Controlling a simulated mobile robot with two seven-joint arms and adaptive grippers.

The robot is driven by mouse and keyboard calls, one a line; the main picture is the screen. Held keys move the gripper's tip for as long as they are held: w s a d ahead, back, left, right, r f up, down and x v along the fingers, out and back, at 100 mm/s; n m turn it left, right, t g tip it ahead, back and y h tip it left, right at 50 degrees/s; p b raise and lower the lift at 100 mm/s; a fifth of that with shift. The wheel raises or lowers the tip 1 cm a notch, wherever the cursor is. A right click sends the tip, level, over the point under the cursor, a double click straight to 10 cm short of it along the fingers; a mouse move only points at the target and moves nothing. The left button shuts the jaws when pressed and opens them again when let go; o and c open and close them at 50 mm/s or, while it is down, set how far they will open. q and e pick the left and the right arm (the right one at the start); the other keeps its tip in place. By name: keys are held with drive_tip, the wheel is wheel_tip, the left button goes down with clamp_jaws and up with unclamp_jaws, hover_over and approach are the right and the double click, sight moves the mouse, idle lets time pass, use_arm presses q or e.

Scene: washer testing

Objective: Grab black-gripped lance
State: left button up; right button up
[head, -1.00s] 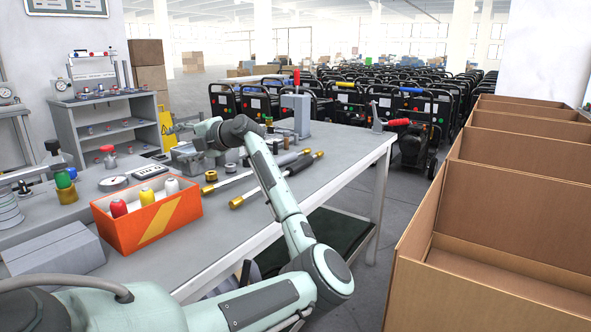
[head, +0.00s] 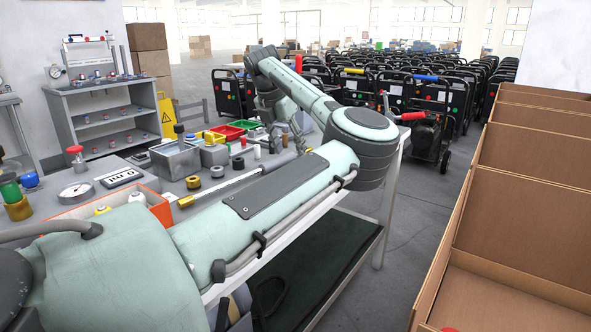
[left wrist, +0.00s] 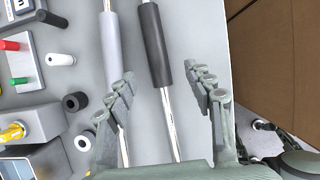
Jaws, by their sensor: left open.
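The black-gripped lance (left wrist: 154,45) shows in the left wrist view, with a dark sleeve on a shiny metal rod. It lies on the grey bench, its rod running down between my open left gripper fingers (left wrist: 166,95). The fingers stand apart on either side and hold nothing. A grey-gripped lance (left wrist: 111,45) lies parallel on its left, passing by the left finger. In the head view my left gripper (head: 287,135) is over the bench's far part. There the grey-gripped lance (head: 277,164) shows partly, while my arm hides the black-gripped one. My right gripper is not in view.
An orange box (head: 162,207), a metal fixture (head: 175,160), coloured bins (head: 226,131) and small rollers (head: 217,171) crowd the bench's left and back. Tall cardboard boxes (head: 510,222) stand at right, beyond a floor gap. Wheeled machines (head: 441,110) fill the back.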

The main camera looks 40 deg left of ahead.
use_arm(q)
drive_tip(key=shift+w+f, duration=0.1)
drive_tip(key=shift+f, duration=0.4)
drive_tip(key=x, duration=0.1)
drive_tip(key=p+x, duration=0.1)
drive_tip(key=x, duration=0.3)
drive_tip(key=shift+s+a+f, duration=0.15)
drive_tip(key=shift+s+f, duration=0.15)
drive_tip(key=shift+f, duration=0.05)
drive_tip(key=shift+w+f, duration=0.1)
drive_tip(key=shift+f, duration=0.15)
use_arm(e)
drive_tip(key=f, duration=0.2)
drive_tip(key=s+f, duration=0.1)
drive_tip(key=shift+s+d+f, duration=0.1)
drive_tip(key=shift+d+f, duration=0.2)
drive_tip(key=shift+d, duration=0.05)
use_arm(q)
drive_tip(key=shift+c, duration=0.4)
clamp_jaws()
drive_tip(key=shift+r, duration=0.15)
